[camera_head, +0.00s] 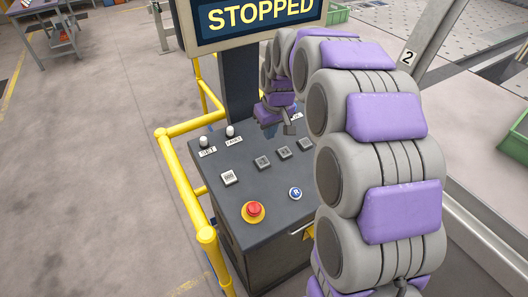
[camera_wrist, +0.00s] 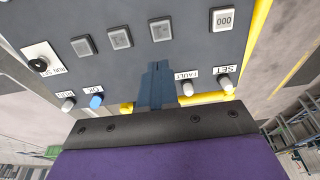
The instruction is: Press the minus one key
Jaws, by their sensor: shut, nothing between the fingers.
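The dark control panel (camera_head: 240,155) carries a row of three small grey keys: a left key (camera_head: 262,161), a middle key (camera_head: 284,152) and a right key (camera_head: 305,143). Their markings are too small to read, so I cannot tell which is minus one. In the wrist view the same keys appear reversed: one (camera_wrist: 160,28), another (camera_wrist: 119,38) and a third (camera_wrist: 83,46). My gripper (camera_head: 290,129) is shut and empty, above the back of the panel. In the wrist view its fingertips (camera_wrist: 157,68) lie near the key closest to the "000" key, apart from it.
A "000" key (camera_head: 229,177), red mushroom button (camera_head: 254,208) and blue R button (camera_head: 295,193) are on the panel. SET (camera_head: 204,142) and FAULT (camera_head: 230,131) lamps stand at its back. Yellow rails (camera_head: 180,170) run along the left. A screen (camera_head: 255,20) reads STOPPED.

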